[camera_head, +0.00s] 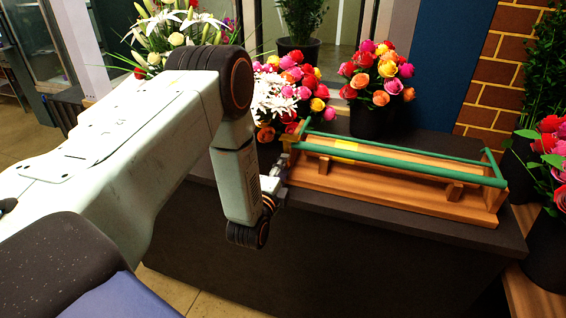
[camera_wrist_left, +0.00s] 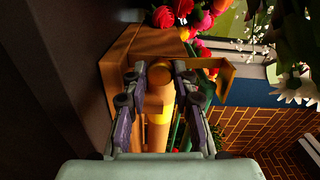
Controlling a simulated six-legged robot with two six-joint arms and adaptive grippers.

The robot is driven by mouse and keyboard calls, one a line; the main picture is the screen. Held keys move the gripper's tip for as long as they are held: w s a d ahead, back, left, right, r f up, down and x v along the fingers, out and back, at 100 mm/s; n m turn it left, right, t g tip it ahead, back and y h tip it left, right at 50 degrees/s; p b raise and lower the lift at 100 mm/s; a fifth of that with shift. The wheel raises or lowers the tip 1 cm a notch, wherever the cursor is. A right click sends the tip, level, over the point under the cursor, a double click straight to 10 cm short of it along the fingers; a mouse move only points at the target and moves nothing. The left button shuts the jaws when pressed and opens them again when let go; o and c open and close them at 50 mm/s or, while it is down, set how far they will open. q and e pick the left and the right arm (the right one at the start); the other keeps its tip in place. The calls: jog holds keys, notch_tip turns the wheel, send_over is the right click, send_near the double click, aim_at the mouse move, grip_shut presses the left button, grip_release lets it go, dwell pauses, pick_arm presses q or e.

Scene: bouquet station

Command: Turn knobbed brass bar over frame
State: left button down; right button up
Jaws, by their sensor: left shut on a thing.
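The frame (camera_head: 395,190) is a low wooden stand with green rails on the dark counter. My left gripper (camera_head: 280,178) is at its left end, partly hidden by my arm. In the left wrist view, my left gripper (camera_wrist_left: 160,92) is shut on a round, brass-coloured knob (camera_wrist_left: 159,74). This looks like the end of the knobbed brass bar (camera_wrist_left: 157,112), which runs along the frame between the fingers. In the head view a yellow patch (camera_head: 347,146) shows between the rails; I cannot tell if it is part of the bar. My right gripper is not in view.
Roses in a dark pot (camera_head: 376,115) stand behind the frame, and white and pink flowers (camera_head: 275,95) stand behind its left end. More roses (camera_head: 550,165) are at the right edge. The dark counter (camera_head: 350,208) has a narrow clear strip in front of the frame.

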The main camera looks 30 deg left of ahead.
pick_arm(q)
jog(key=shift+m, duration=0.6)
jog(key=c, duration=1.1)
grip_release()
